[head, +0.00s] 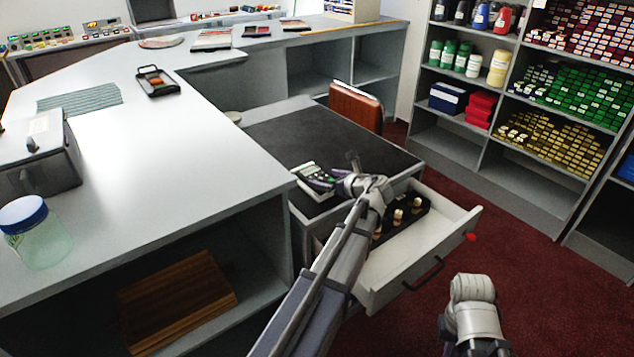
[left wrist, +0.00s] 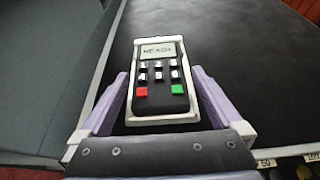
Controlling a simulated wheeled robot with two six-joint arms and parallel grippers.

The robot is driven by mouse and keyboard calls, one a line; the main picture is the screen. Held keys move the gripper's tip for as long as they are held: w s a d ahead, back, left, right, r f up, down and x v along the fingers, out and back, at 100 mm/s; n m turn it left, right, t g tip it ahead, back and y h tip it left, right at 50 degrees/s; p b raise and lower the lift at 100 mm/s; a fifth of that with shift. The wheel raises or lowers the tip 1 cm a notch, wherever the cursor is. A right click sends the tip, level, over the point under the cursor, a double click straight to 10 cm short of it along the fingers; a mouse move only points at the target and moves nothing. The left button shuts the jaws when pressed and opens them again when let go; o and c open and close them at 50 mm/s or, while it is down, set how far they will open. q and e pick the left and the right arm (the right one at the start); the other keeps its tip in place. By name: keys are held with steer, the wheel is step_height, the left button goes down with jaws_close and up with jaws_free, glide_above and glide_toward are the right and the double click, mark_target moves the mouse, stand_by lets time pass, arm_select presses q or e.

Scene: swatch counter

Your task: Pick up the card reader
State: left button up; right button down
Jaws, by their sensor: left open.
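The card reader (head: 313,177) lies on the black mat of the lower counter in the head view, near the counter's front left edge. It is black with a pale rim, a small screen and red and green keys. In the left wrist view the card reader (left wrist: 158,72) lies ahead, its near end between my fingers. My left gripper (head: 334,176) is open at its near end. In the left wrist view the gripper (left wrist: 162,92) shows one purple finger on each side; I cannot tell whether they touch it. Only part of my right arm shows, not its gripper.
An open white drawer (head: 400,262) holding a black tray (head: 412,217) juts out below my left arm. A raised grey counter (head: 190,150) lies to the left. The mat right of the reader is clear.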

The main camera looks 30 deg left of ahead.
mark_target(317, 176)
arm_select(q)
steer(key=b+x, duration=0.1)
steer(key=x, duration=0.3)
steer(key=shift+a+f+b, duration=0.1)
steer(key=shift+a+b, duration=0.05)
steer(key=shift+b, duration=0.25)
steer(key=shift+w+a+f, duration=0.1)
steer(key=shift+w+a, duration=0.05)
steer(key=shift+a, duration=0.25)
steer(key=shift+c, duration=0.2)
steer(key=c, duration=1.3)
step_height(317, 176, up, 10)
steer(key=p, duration=1)
